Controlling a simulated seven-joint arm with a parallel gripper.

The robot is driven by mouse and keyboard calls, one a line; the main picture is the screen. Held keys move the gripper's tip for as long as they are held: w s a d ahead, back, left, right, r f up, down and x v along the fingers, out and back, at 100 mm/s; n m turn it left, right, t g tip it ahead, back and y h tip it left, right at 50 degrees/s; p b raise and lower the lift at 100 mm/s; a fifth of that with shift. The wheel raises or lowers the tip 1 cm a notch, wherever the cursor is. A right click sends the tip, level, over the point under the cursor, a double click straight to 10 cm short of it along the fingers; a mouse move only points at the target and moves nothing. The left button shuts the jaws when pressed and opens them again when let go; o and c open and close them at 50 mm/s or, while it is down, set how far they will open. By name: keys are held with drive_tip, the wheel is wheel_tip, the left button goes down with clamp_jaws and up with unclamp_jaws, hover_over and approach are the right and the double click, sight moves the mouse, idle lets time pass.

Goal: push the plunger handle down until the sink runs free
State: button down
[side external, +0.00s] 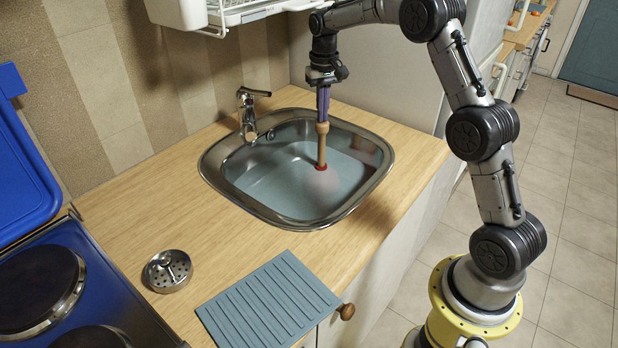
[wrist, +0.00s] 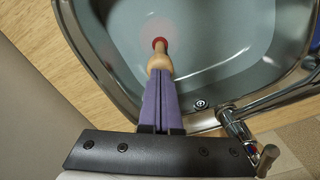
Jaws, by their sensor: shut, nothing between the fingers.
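The plunger stands upright in the sink (side external: 212,172). Its wooden handle (side external: 322,143) rises out of cloudy water (side external: 300,188), and a red part (side external: 321,167) shows at the water surface. The cup below is hidden, with only a faint reddish blur in the water. My gripper (side external: 323,118) has purple fingers, is shut, and points down right over the handle's top. In the wrist view the shut fingers (wrist: 163,78) meet the end of the wooden handle (wrist: 160,61), and the red part (wrist: 160,43) lies beyond. Fingertips and handle top appear to touch.
A chrome tap (side external: 248,112) stands at the sink's back left. A strainer basket (side external: 168,270) and a blue-grey ribbed mat (side external: 268,302) lie on the wooden counter (side external: 150,215). A blue hob with a raised lid (side external: 25,165) is at left. A dish rack (side external: 245,12) hangs above.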

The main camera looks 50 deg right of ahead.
drive_tip(key=shift+f, duration=0.15)
drive_tip(key=shift+r, duration=1.85)
drive_tip(key=shift+f, duration=0.15)
drive_tip(key=shift+f, duration=1.85)
drive_tip(key=shift+r, duration=2.05)
drive_tip(key=shift+f, duration=0.1)
drive_tip(key=shift+f, duration=1.95)
